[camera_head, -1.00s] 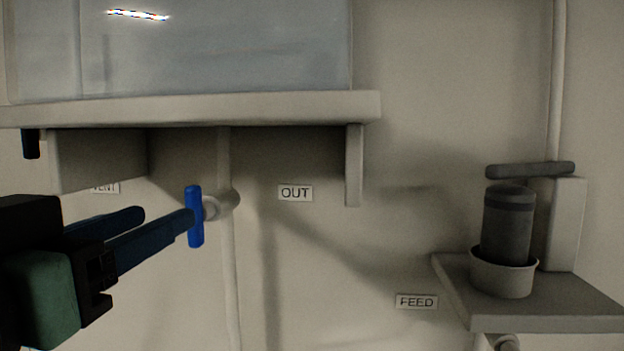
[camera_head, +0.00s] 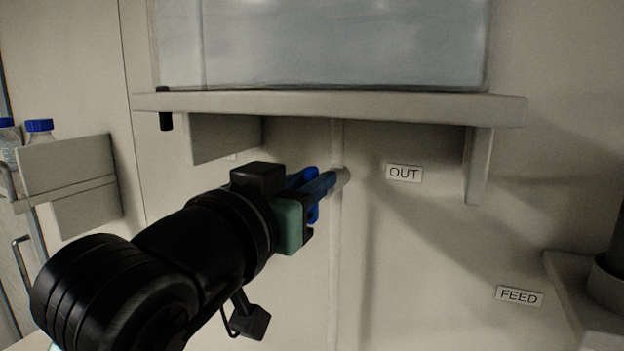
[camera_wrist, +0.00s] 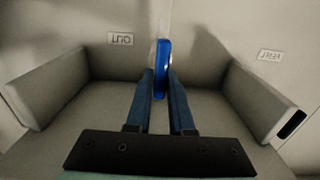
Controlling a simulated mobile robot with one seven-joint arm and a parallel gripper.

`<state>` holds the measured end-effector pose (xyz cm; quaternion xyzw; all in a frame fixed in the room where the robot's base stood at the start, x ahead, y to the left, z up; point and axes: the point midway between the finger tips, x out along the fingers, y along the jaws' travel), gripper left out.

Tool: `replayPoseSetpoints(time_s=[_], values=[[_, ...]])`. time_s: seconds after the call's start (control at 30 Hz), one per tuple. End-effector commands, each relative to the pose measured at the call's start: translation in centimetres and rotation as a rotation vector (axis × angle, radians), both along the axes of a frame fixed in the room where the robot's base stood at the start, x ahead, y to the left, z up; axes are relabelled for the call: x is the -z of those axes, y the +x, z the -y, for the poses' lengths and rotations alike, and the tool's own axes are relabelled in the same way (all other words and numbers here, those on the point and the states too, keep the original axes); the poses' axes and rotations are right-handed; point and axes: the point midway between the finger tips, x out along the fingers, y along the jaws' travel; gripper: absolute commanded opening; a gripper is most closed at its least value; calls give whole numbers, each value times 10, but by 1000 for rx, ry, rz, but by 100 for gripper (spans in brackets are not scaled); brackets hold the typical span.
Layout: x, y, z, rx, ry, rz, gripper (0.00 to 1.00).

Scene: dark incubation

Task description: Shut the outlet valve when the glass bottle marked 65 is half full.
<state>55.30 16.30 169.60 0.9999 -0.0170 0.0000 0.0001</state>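The outlet valve's blue handle (camera_head: 313,214) is on a pale pipe left of the OUT sign (camera_head: 404,173), under the shelf. It stands about upright. My gripper (camera_head: 322,183) is at the handle, with its blue fingers partly covering it. In the wrist view the handle (camera_wrist: 162,68) sits between my two fingertips (camera_wrist: 161,80), which appear to touch both its sides. Two clear bottles with blue caps, one of them here (camera_head: 39,131), stand at the far left behind a panel. Their marks and fill levels cannot be read, so I cannot tell which is 65.
A large translucent tank (camera_head: 320,45) rests on the shelf (camera_head: 330,103) above my gripper. Shelf brackets (camera_head: 480,165) hang on both sides. A FEED sign (camera_head: 519,296) and a ledge are at the lower right. The wall below OUT is clear.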

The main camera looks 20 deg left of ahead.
Motion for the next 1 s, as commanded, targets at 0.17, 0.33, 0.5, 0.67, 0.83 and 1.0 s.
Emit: replayPoseSetpoints(time_s=[0.17,0.33,0.5,0.67,0.83,1.0], values=[[0,0,0,0,0,0,0],[0,0,0,0,0,0,0],[0,0,0,0,14,0,0],[2,0,1,1,65,3,0],[3,0,3,1,171,8,0],[5,-1,6,1,320,14,0]])
